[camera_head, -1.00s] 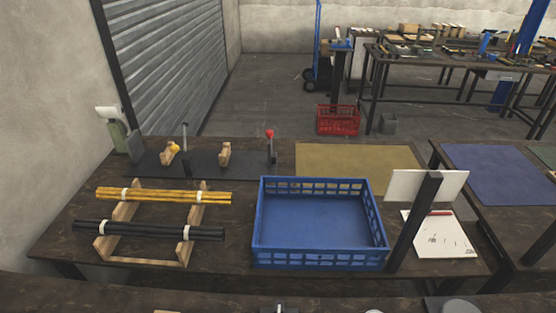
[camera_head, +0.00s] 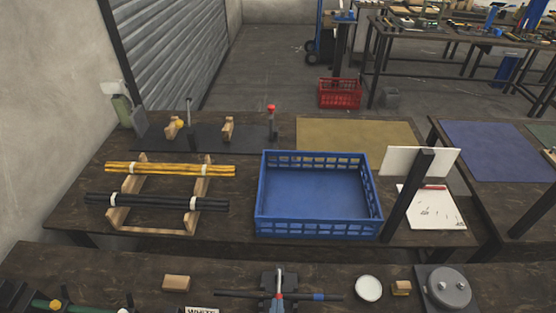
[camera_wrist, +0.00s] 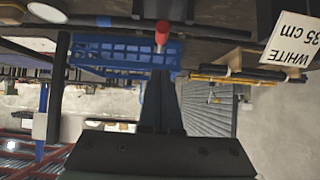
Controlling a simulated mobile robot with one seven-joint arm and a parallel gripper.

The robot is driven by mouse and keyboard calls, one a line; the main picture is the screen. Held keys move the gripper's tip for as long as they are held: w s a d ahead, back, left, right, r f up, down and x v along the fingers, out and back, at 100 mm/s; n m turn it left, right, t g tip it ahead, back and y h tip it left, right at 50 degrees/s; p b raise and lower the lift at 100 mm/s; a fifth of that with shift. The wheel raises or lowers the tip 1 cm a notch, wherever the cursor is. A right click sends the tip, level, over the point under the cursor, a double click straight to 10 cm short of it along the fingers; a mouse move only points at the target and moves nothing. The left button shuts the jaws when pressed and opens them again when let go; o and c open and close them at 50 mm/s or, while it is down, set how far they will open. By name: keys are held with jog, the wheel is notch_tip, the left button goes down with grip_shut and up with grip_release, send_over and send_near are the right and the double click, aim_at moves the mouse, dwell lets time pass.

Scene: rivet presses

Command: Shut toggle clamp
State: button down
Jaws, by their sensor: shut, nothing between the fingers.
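In the wrist view, which is upside down, a red handle grip (camera_wrist: 162,31) shows near the top middle, just beyond my fingertips. My gripper (camera_wrist: 161,76) points toward it, shut and empty. I cannot tell whether the fingers touch the handle.
A small wood block (camera_head: 176,283), a white disc (camera_head: 368,288) and a round grey metal piece (camera_head: 449,290) lie beside the clamp. A white label card (camera_wrist: 292,41) stands nearby. A blue crate (camera_head: 263,200) and rod rack (camera_head: 122,215) are on the far bench.

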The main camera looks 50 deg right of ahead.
jog(key=s+a+r+b, duration=0.2)
jog(key=s+a, duration=0.3)
jog(key=a, duration=0.1)
jog(key=shift+s, duration=0.2)
jog(key=shift+w+a, duration=0.1)
jog(key=w+a+r+n+t+y, duration=0.15)
jog(key=w+r+t, duration=0.35)
jog(key=w+r, duration=0.75)
jog(key=w+a+r+n+t, duration=0.1)
jog(key=w+r+n+t, duration=0.4)
jog(key=r, duration=1.2)
jog(key=s+a+r+n+t+y, duration=0.1)
jog(key=a+r+t+y, duration=0.1)
jog(key=r, duration=0.8)
jog(key=s+a+r+n+t+y, duration=0.1)
jog(key=a+r+t, duration=0.4)
jog(key=r, duration=0.5)
jog(key=s+a+r+n+t+y, duration=0.1)
jog(key=a+r+t+y, duration=0.2)
jog(key=r, duration=0.8)
jog(key=shift+s+a+y, duration=0.3)
jog(key=shift+s+y, duration=0.05)
jog(key=shift+f, duration=0.1)
